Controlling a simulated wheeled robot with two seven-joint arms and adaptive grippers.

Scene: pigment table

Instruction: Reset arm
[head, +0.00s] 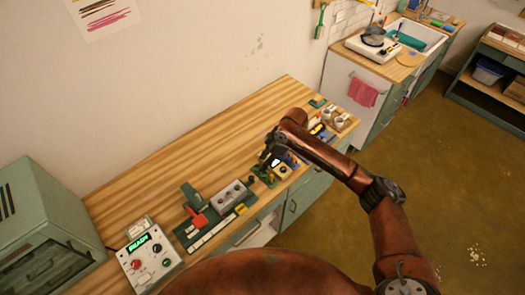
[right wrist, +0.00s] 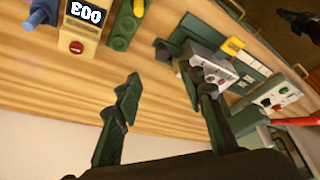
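My right arm reaches in from the right in the head view. Its gripper (head: 268,162) is over the wooden worktable (head: 150,175), close to a small cream device with a display (head: 283,171). In the right wrist view the two dark green fingers of the right gripper (right wrist: 160,92) stand apart with nothing between them. Bare wood lies behind the gap. The cream device (right wrist: 84,22) shows at the top left with a lit display and a red button. My left gripper does not show in the head view.
A green press-like station with a red part (head: 198,218) and a grey box (head: 232,195) stand left of the gripper. A control panel (head: 148,260) shows a green display. A green cabinet (head: 45,220) is far left. The table's back strip is clear.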

